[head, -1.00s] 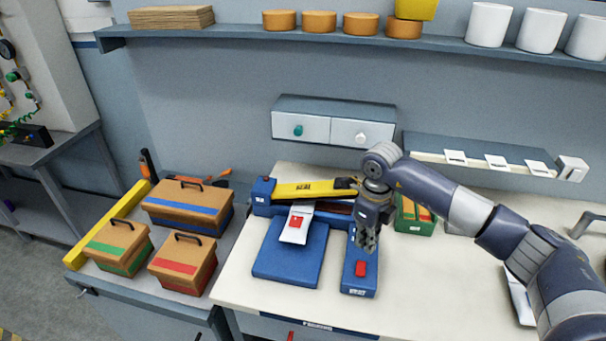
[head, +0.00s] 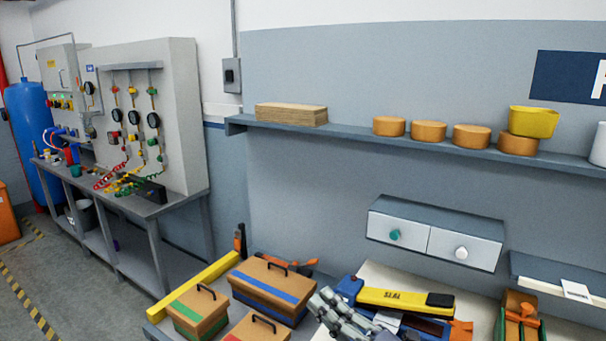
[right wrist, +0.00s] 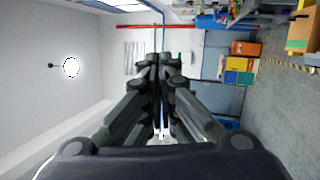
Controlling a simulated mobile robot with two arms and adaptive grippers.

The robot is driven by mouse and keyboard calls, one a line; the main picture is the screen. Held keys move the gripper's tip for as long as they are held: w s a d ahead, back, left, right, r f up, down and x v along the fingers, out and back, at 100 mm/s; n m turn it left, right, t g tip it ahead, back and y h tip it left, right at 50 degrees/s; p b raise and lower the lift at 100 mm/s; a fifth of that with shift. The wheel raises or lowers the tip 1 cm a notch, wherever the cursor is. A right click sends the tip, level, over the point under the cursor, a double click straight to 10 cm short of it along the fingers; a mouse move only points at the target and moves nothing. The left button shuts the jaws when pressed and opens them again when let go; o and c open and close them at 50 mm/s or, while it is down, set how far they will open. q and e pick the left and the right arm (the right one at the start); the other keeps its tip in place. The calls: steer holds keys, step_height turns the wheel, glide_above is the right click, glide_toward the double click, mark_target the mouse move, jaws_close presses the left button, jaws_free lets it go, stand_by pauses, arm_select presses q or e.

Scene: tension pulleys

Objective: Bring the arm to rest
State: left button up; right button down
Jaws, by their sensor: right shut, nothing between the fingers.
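My right gripper (head: 330,302) shows at the bottom of the head view, with its fingers closed and nothing held. It is raised in front of the blue and yellow sealing device (head: 395,298) and hides part of it. In the right wrist view the fingers of the gripper (right wrist: 160,62) lie together and point across the open room, with no object between them. Most of my right arm is below the head view. My left gripper is not in view.
Lidded boxes with a blue stripe (head: 272,288) and a green stripe (head: 200,312) stand left of the gripper. A drawer unit (head: 435,235) hangs on the wall behind, below a shelf (head: 350,140). A panel bench (head: 135,205) stands far left, with open floor before it.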

steer(key=s+d+f+m+h, duration=0.3)
steer(key=d+f+m+h, duration=1.2)
steer(key=m, duration=0.5)
steer(key=s+f+m+g, duration=0.2)
steer(key=s+f+g, duration=0.25)
steer(key=s, duration=0.35)
steer(key=s+d+f+m+g, duration=0.1)
steer(key=s+f+g, duration=0.35)
steer(key=s, duration=0.35)
steer(key=s+f+m+g, duration=0.25)
steer(key=s+f, duration=0.25)
steer(key=s, duration=0.3)
step_height(320, 180, down, 29)
steer(key=s+g+b, duration=0.2)
steer(key=s+d+f+b, duration=0.2)
steer(key=s+d+f, duration=0.1)
steer(key=s+f, duration=1.3)
steer(key=shift+d+f+n+g, duration=0.15)
steer(key=shift+f+n+g, duration=0.2)
steer(key=shift+f+g, duration=0.1)
